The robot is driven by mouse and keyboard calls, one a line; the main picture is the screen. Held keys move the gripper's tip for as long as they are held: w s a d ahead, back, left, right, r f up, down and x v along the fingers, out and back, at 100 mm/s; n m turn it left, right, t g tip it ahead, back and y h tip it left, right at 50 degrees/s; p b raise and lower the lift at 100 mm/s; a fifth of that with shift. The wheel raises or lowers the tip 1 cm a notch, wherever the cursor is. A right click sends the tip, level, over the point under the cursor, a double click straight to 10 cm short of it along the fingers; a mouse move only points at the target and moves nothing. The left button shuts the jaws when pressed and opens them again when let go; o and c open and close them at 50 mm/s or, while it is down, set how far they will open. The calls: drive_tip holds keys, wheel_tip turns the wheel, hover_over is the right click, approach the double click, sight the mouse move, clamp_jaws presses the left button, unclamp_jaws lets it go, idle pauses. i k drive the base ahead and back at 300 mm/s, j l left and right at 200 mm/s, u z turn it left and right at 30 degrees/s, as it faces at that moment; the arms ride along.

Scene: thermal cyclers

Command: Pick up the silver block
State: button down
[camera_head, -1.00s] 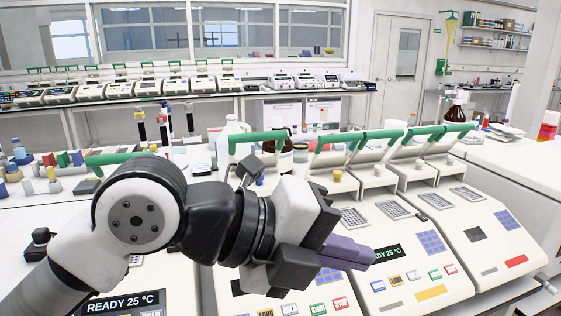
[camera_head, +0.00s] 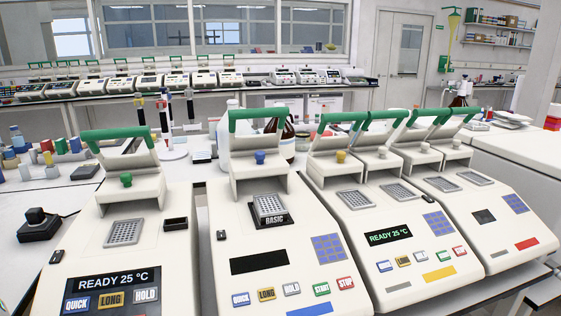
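A silver block (camera_head: 268,207) with a grid of small wells shows on the middle-left thermal cycler (camera_head: 262,240), just above its BASIC label. It looks raised above the cycler's surface. Similar silver well plates show on the left cycler (camera_head: 123,233) and on the double-lidded cycler (camera_head: 355,200) to the right, where they look flush. The lids with green handles stand open. My gripper and arm are out of view, so nothing of them covers the block.
A small black open box (camera_head: 175,223) sits on the left cycler's right side. A black device (camera_head: 40,223) stands on the bench at left. Bottles (camera_head: 285,140) and a pipette stand (camera_head: 165,135) are behind the cyclers. Narrow gaps separate the machines.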

sight(269, 208)
drive_tip(key=l+u, duration=0.15)
drive_tip(key=l, duration=0.45)
drive_tip(key=k+l+u, duration=0.15)
drive_tip(key=l, duration=0.45)
drive_tip(key=i+l+u, duration=0.15)
drive_tip(key=l, duration=0.3)
drive_tip(key=l+u, duration=0.15)
drive_tip(key=l, duration=0.3)
drive_tip(key=i, duration=1.15)
